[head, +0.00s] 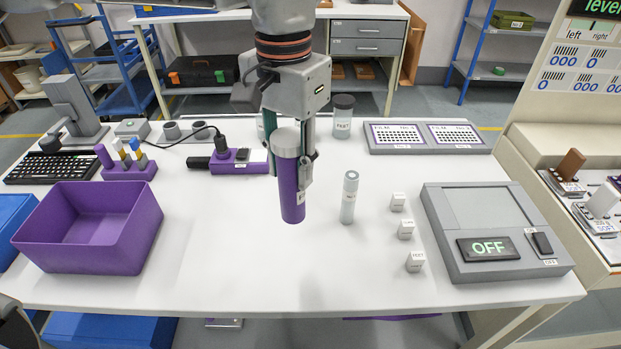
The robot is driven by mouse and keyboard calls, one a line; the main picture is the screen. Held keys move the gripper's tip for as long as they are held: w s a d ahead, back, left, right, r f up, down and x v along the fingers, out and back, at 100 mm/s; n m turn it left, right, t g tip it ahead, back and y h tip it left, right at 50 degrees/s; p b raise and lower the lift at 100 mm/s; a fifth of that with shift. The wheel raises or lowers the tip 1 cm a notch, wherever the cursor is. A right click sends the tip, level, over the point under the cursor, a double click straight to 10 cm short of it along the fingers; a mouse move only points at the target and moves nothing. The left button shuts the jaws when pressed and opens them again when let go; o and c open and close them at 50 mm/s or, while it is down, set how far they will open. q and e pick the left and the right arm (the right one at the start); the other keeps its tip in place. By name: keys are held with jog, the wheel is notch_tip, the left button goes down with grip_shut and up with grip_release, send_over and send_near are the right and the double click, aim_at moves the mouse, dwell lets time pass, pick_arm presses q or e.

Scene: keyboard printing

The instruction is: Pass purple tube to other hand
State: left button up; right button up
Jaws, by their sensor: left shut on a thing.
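The purple tube (292,195) has a grey cap and a small white label. It stands nearly upright, tilted slightly, over the middle of the white table. My left gripper (293,160) comes down from the top of the head view and is shut on the tube's upper part, with a finger on each side. I cannot tell whether the tube's bottom touches the table. My right gripper is not in view.
A pale grey tube (349,197) stands close right of the purple tube, with small white labelled blocks (405,229) beyond. A purple bin (100,228) is at left, a grey device reading OFF (492,221) at right. The table's front middle (270,270) is clear.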

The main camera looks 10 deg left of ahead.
pick_arm(q)
jog(key=shift+a+r, duration=0.2)
jog(key=shift+r, duration=0.1)
jog(key=shift+w+d+r+n, duration=0.1)
jog(key=shift+d+n, duration=0.05)
jog(key=shift+n, duration=0.15)
jog(key=w+d+n, duration=0.4)
jog(key=w+d, duration=0.2)
jog(key=d, duration=0.6)
jog(key=shift+w+d, duration=0.15)
jog(key=shift+w, duration=0.15)
